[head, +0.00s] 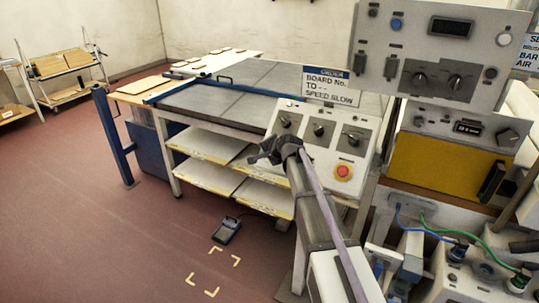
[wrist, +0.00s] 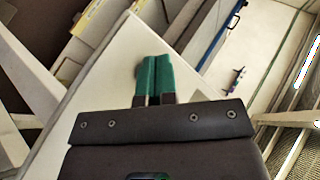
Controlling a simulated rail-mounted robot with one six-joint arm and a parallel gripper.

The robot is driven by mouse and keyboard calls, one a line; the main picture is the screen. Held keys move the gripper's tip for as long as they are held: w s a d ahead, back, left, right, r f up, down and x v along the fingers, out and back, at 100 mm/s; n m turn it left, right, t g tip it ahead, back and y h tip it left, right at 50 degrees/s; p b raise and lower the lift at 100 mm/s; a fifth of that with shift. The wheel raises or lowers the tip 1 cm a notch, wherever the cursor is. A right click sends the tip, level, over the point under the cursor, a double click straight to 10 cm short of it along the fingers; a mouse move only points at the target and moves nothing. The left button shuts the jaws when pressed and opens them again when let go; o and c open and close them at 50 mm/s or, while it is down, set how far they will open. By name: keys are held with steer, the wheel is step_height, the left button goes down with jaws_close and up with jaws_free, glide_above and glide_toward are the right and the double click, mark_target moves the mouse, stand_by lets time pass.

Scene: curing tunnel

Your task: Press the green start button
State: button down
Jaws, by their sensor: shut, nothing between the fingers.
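No green start button can be made out in either view; my gripper and arm cover part of the box's face. My gripper (head: 257,157) is at the left side of the box in the head view, its tips small and dark there. In the wrist view its two green fingers (wrist: 155,78) are together and empty, in front of a plain white surface (wrist: 105,85). I cannot tell whether they touch it.
An upper panel (head: 433,58) with knobs and a display stands at right, above a yellow-fronted unit (head: 430,168). A foot pedal (head: 227,230) lies on the open red floor.

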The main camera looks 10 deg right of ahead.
steer(key=shift+f, duration=0.1)
stand_by(0.3)
steer(key=shift+w+d+f+b, duration=0.2)
steer(key=shift+w+b, duration=0.05)
steer(key=shift+b, duration=0.05)
steer(key=shift+w+d+f+b, duration=0.15)
steer(key=shift+w+f+b, duration=0.05)
steer(key=shift+f+b, duration=0.1)
stand_by(0.6)
steer(key=shift+r, duration=0.1)
steer(key=shift+s+a+r+p, duration=0.3)
steer(key=shift+s+r+p, duration=0.2)
steer(key=shift+p, duration=0.1)
steer(key=s+a+r+p, duration=0.2)
steer(key=r+p, duration=0.1)
steer(key=shift+s+a+r, duration=0.15)
steer(key=shift+s+r, duration=0.1)
steer(key=shift+s, duration=0.05)
stand_by(0.3)
stand_by(0.4)
